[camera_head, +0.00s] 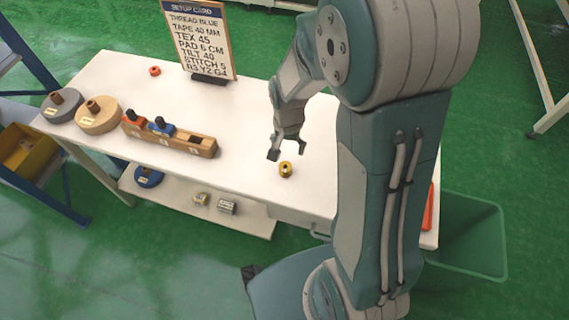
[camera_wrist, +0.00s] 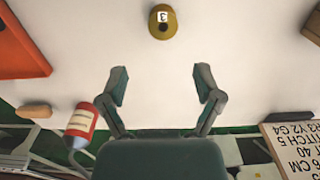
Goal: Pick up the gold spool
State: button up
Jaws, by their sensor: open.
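The gold spool (camera_head: 285,169) stands on the white table, just below and right of my gripper (camera_head: 286,152) in the head view. In the wrist view the gold spool (camera_wrist: 163,22) shows at the top centre with a white label reading 3. My gripper (camera_wrist: 160,78) is open and empty there, its fingers spread apart. The spool lies beyond the fingertips, roughly in line with the gap between them, and is not touched.
A green bin (camera_head: 470,240) is at right. The tabletop around the gold spool is clear.

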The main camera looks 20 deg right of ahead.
aim_at(285, 168)
jog(key=f, duration=1)
jog(key=shift+s+a, duration=0.15)
jog(key=shift+a, duration=0.25)
jog(key=c, duration=1)
